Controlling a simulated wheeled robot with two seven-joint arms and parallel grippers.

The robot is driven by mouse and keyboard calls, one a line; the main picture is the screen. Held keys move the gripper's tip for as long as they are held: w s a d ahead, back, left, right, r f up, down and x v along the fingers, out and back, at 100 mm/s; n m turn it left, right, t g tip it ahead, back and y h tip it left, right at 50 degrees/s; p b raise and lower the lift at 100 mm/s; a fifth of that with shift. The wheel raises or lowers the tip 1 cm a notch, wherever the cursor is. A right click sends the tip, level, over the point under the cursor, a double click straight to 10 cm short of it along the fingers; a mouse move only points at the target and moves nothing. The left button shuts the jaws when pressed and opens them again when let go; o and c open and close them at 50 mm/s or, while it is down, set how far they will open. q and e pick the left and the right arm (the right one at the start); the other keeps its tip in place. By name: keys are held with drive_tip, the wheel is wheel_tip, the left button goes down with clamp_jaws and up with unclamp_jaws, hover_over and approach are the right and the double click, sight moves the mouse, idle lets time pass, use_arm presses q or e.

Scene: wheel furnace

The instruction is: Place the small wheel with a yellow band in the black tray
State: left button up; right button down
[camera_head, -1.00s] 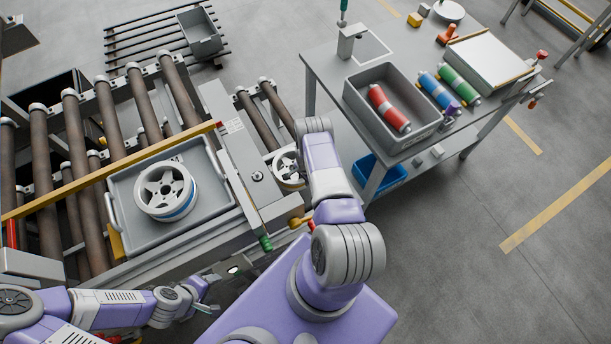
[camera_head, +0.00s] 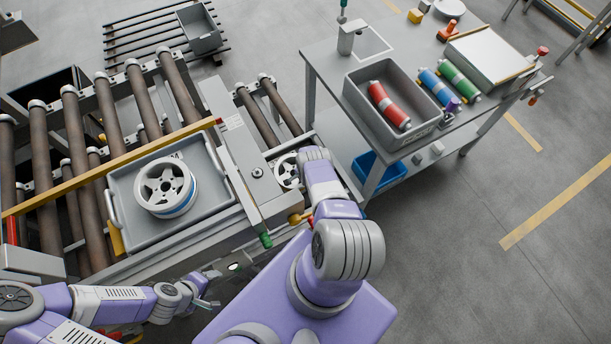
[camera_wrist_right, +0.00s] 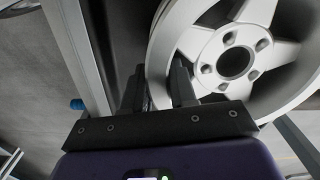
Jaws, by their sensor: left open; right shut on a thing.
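A small grey spoked wheel (camera_head: 287,171) is beside the roller conveyor in the head view, partly hidden by my right arm. It fills the upper right of the right wrist view (camera_wrist_right: 236,62). My right gripper (camera_wrist_right: 160,88) is shut on part of this wheel, with its fingers at the rim and spokes. No yellow band shows on it. Another wheel (camera_head: 165,187), with a blue band, lies in a grey tray (camera_head: 215,208) on the conveyor. My left gripper (camera_head: 208,296) is open and empty, low in front of the conveyor.
A yellow bar (camera_head: 110,170) crosses above the rollers. A grey table (camera_head: 325,60) at the right carries a grey bin (camera_head: 413,137) with a red cylinder, and blue and green cylinders beside it. A blue bin (camera_head: 385,172) is below. Floor at the right is clear.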

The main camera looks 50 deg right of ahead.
drive_tip(key=shift+w+d+f, duration=0.1)
drive_tip(key=shift+d+f, duration=0.1)
drive_tip(key=shift+f, duration=0.35)
idle(0.4)
drive_tip(key=shift+c, duration=1.4)
unclamp_jaws()
drive_tip(key=shift+a, duration=0.1)
drive_tip(key=shift+r, duration=0.1)
drive_tip(key=shift+r, duration=0.65)
wheel_tip(320, 180, up, 12)
drive_tip(key=shift+s+r, duration=0.2)
drive_tip(key=shift+r, duration=0.05)
idle(0.4)
